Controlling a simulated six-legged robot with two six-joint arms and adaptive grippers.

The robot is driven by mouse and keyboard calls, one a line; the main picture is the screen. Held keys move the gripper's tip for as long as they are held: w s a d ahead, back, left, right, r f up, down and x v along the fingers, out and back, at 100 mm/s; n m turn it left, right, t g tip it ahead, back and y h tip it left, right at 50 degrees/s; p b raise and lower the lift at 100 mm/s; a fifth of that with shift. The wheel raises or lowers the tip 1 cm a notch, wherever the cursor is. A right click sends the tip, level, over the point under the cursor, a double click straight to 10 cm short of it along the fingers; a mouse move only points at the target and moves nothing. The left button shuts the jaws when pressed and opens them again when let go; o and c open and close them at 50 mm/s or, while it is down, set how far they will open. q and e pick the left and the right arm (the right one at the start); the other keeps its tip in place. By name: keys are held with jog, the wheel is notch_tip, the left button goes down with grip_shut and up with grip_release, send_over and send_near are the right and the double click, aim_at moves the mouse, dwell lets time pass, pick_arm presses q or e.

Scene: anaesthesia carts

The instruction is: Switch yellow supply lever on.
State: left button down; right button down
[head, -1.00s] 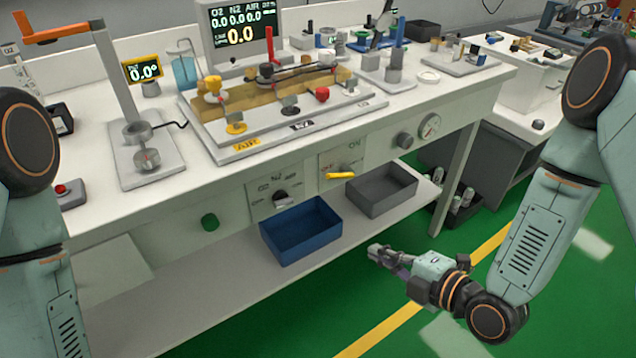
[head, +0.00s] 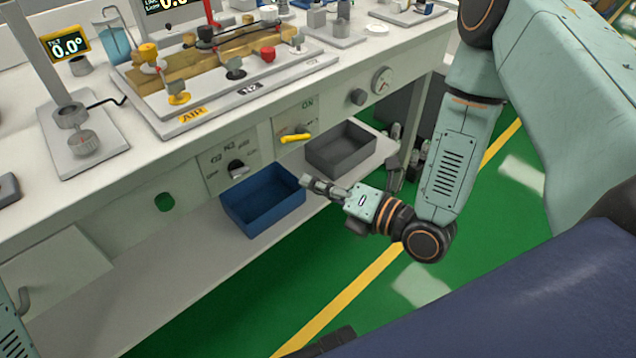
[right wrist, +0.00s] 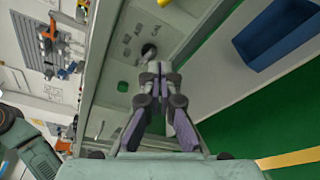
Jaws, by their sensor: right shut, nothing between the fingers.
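The yellow supply lever (head: 296,137) sits on a pale panel on the bench front, roughly level, with an "ON" mark above it at the right. A bit of yellow, apparently the same lever (right wrist: 163,3), shows at the top edge of the right wrist view. My right gripper (head: 306,182) is shut and empty, in front of the bench and below the lever in the head view, apart from it. Its closed fingers (right wrist: 155,67) point toward the panel in the wrist view. My left gripper is out of view.
A black selector knob (head: 237,169) is on the panel left of the lever. A blue bin (head: 262,213) and a grey bin (head: 340,160) stand on the lower shelf. A black knob (head: 357,97) and a gauge (head: 382,79) are to the right.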

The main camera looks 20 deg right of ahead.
jog(key=w+a+r+b, duration=0.1)
jog(key=w+b, duration=0.1)
jog(key=w, duration=0.7)
jog(key=shift+a+b, duration=0.3)
jog(key=shift+b, duration=0.1)
jog(key=shift+d+r+m+p, duration=0.2)
jog(key=shift+r+m+p, duration=0.35)
jog(key=shift+m, duration=0.15)
jog(key=d+r+m+t+p, duration=0.1)
jog(key=m, duration=0.2)
jog(key=w+d+r+m+p, duration=0.1)
jog(key=d+r+m, duration=0.1)
jog(key=m, duration=0.2)
jog(key=w+d+r+m+t+y+p, duration=0.1)
jog(key=d+m, duration=0.1)
jog(key=m, duration=0.1)
jog(key=shift+d+r+m+t, duration=0.2)
jog(key=shift+r+m+t, duration=0.1)
jog(key=shift+r, duration=0.1)
jog(key=shift+w+d+p, duration=0.15)
jog(key=shift+d+p, duration=0.15)
jog(key=shift+d, duration=0.2)
dwell(0.3)
